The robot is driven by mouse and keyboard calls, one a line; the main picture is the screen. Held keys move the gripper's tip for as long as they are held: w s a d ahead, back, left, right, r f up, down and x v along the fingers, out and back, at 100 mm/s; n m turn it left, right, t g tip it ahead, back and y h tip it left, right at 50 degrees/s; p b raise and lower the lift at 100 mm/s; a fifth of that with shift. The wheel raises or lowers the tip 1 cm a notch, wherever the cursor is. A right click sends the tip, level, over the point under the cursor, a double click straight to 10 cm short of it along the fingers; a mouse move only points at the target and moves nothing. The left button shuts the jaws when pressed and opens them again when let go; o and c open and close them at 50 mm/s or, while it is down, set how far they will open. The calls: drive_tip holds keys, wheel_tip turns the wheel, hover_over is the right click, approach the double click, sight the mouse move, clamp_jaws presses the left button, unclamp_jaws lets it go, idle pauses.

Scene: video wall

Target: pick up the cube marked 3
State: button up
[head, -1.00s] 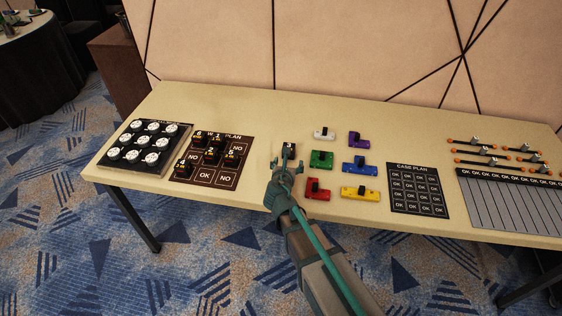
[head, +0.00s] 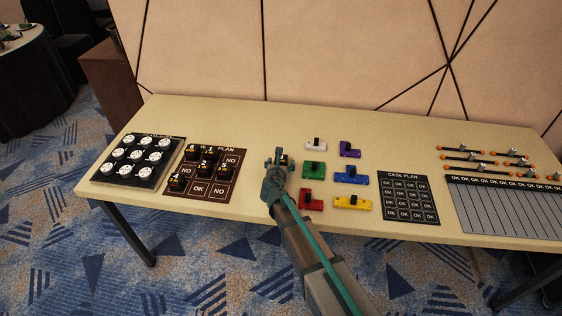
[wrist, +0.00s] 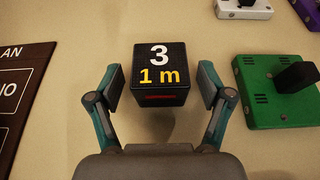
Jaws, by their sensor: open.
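The cube marked 3 (wrist: 161,72) is black, with a white 3 and a yellow "1 m" on its top. It stands on the table in the wrist view, apart from the other cubes. My gripper (wrist: 160,88) is open, with one finger on each side of the cube and a gap of bare table showing on both sides. In the head view my gripper (head: 278,160) is over the table between the brown plan board and the coloured blocks. The cube (head: 284,160) is mostly hidden there behind the gripper.
A green block with a black knob (wrist: 278,90) is close on the right, and a white block (wrist: 243,8) is farther back. The brown plan board (head: 215,191) with several black cubes is on the left. Bare table (head: 262,120) lies behind the cube.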

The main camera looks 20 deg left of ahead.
drive_tip(key=shift+w+f, duration=0.2)
drive_tip(key=shift+w, duration=0.25)
drive_tip(key=shift+c, duration=0.3)
drive_tip(key=c, duration=1.2)
